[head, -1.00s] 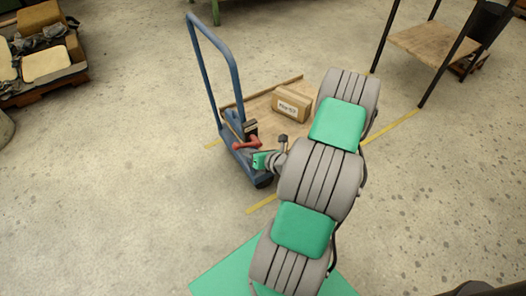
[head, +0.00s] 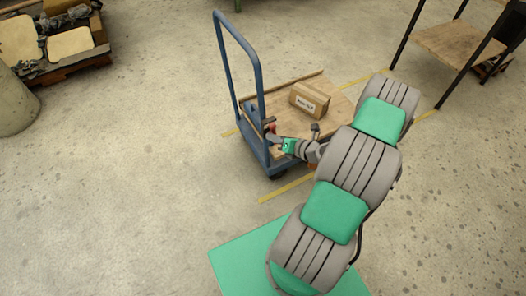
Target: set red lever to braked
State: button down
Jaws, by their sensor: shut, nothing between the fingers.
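The red lever (head: 272,127) is a small red patch at the foot of the blue push handle (head: 262,82) of a flat cart. It is partly hidden, so its exact angle is hard to tell. My gripper (head: 273,138) is shut and empty, at the cart's handle end just below the red patch. Its green part faces the handle. I cannot tell whether the fingertips touch the lever.
The cart's wooden deck (head: 290,123) carries a labelled cardboard box (head: 309,99). Yellow floor lines run around the cart. A wooden-shelved rack (head: 455,45) stands at the upper right, and a loaded pallet (head: 65,70) at the upper left. The floor left of the cart is clear.

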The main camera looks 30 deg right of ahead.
jog(key=shift+w+d+r, duration=0.1)
jog(key=shift+d+r, duration=0.2)
jog(key=shift+d, duration=0.4)
jog(key=s+a+p, duration=0.1)
jog(key=a, duration=0.4)
jog(key=s+d, duration=0.5)
jog(key=s, duration=0.3)
jog(key=shift+s+d+f, duration=0.15)
jog(key=shift+s, duration=0.25)
jog(key=w+a+r+n+g+p, duration=0.1)
jog(key=a+r+n+g+p, duration=0.3)
jog(key=r+n, duration=0.65)
jog(key=w+a+r+n+g+p, duration=0.15)
jog(key=a+r+n+g, duration=0.45)
jog(key=n, duration=0.8)
jog(key=s+a+r+n+h+p, duration=0.2)
jog(key=s+a+r+n, duration=0.2)
jog(key=r+n, duration=0.4)
jog(key=s+a+r+n+t+h+p, duration=0.1)
jog(key=s+a+r+n+h+p, duration=0.1)
jog(key=r+n, duration=0.5)
notch_tip(320, 180, up, 5)
jog(key=shift+s+a+f+n+h, duration=0.1)
jog(key=shift+s+a+n+h, duration=0.35)
jog(key=shift+s+a, duration=0.75)
